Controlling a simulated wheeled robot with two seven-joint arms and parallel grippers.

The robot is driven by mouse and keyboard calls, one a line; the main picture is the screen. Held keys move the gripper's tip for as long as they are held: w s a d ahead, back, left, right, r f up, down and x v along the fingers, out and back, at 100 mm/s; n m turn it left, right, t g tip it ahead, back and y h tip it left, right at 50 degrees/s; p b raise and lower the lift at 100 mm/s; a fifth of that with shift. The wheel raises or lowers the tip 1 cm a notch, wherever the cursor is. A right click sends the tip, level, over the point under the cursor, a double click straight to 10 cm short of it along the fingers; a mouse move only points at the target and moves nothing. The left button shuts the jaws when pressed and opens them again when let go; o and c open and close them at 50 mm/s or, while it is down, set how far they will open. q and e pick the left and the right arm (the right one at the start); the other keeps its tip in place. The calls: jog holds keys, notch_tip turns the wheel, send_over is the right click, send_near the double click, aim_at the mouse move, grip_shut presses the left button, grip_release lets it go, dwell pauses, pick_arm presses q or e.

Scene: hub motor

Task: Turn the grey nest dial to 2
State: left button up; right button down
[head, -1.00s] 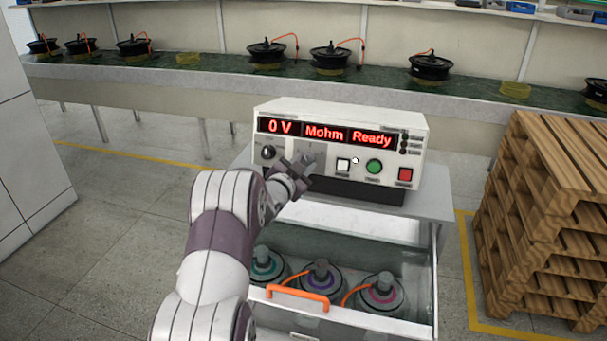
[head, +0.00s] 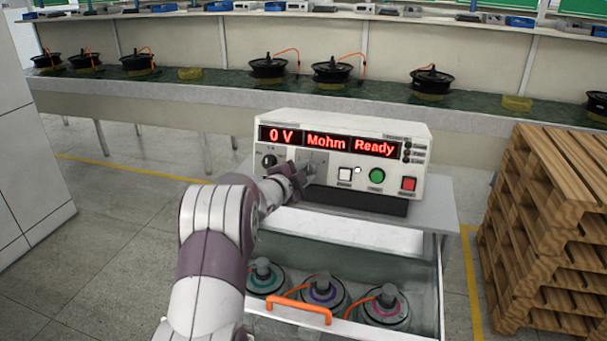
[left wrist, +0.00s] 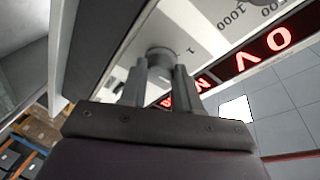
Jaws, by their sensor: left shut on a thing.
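The white tester (head: 415,137) stands on a grey table and shows "0 V", "Mohm" and "Ready" in red. My left gripper (head: 302,173) reaches its front panel, right of a black knob (head: 268,160). A mark "1" shows on the panel beside the dial. In the head view my gripper covers the dial, so its setting cannot be read. My right gripper is not in view.
A white button (head: 345,174), a green button (head: 376,175) and a red button (head: 408,184) sit right of my gripper. Below, an open drawer with an orange handle (head: 299,306) holds three motors. Wooden pallets (head: 550,220) stand at the right.

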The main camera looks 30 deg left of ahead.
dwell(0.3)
pick_arm(q)
jog(key=o, duration=1.1)
jog(key=shift+c, duration=0.2)
jog(key=s+r+b, duration=0.1)
jog(key=s, duration=1.1)
jog(key=shift+s+r+b, duration=0.3)
jog(key=shift+r+b, duration=0.05)
jog(key=shift+r, duration=0.05)
